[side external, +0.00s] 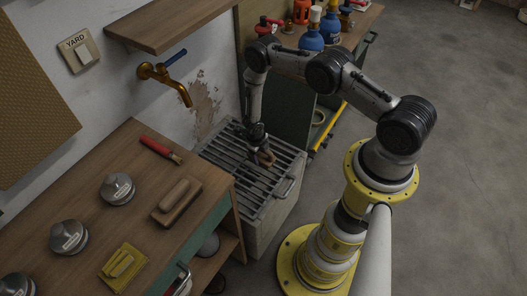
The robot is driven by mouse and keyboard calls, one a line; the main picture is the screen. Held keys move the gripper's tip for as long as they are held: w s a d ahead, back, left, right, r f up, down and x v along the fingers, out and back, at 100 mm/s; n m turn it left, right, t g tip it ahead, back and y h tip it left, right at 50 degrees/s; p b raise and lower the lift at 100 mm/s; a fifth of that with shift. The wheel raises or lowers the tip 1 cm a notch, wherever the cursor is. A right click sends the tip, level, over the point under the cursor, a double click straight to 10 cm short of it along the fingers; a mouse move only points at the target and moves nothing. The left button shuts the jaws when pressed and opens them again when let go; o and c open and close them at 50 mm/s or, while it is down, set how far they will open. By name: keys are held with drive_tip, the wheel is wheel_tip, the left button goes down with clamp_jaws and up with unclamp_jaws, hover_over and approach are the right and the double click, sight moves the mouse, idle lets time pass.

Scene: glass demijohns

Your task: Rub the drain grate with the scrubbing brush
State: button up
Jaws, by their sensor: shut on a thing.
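The drain grate (236,168) is a set of grey parallel bars on top of a pale block-like basin against the wall. My gripper (263,151) points down over the right-middle part of the grate. It is shut on a small brown, wooden-looking thing, which I take to be the scrubbing brush (267,159). The brush is low over the bars; I cannot tell whether it touches them. Its underside is hidden, and my gripper covers part of it.
A wooden bench (130,155) at left holds a wooden float (175,200), a yellow float (123,262), a red-handled tool (160,148) and several round metal weights. A brass tap (165,75) juts out above the grate's left side. Blue bottles (311,37) stand on a shelf behind.

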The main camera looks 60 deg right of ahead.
drive_tip(key=shift+a, duration=2)
wheel_tip(320, 180, up, 8)
drive_tip(key=shift+r, duration=0.15)
